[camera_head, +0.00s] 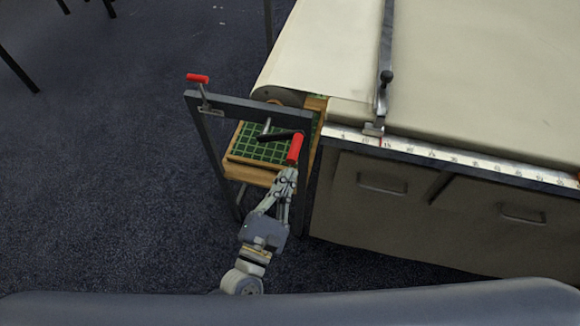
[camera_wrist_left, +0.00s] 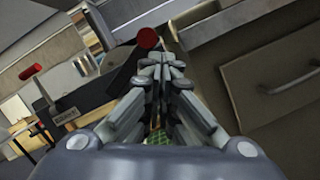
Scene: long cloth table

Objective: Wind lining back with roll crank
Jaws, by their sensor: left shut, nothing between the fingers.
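The roll crank has a black arm (camera_head: 275,136) and an upright red grip (camera_head: 295,148), on the dark frame at the table's left end. The grip's red end (camera_wrist_left: 148,38) shows in the left wrist view, just beyond my fingertips. My left gripper (camera_head: 287,175) is shut and empty, with its tips at the grip's lower end; I cannot tell whether they touch. It also shows in the left wrist view (camera_wrist_left: 163,65). Pale lining (camera_head: 318,48) covers the table's left end and curves over its edge, where the roll is mostly hidden. My right gripper is not in view.
A second red handle (camera_head: 197,78) sits on the frame's left corner. A green gridded board (camera_head: 262,148) lies on a wooden shelf inside the frame. A metal bar (camera_head: 385,50) crosses the table beside a ruler edge (camera_head: 450,155). Carpet at the left is mostly clear.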

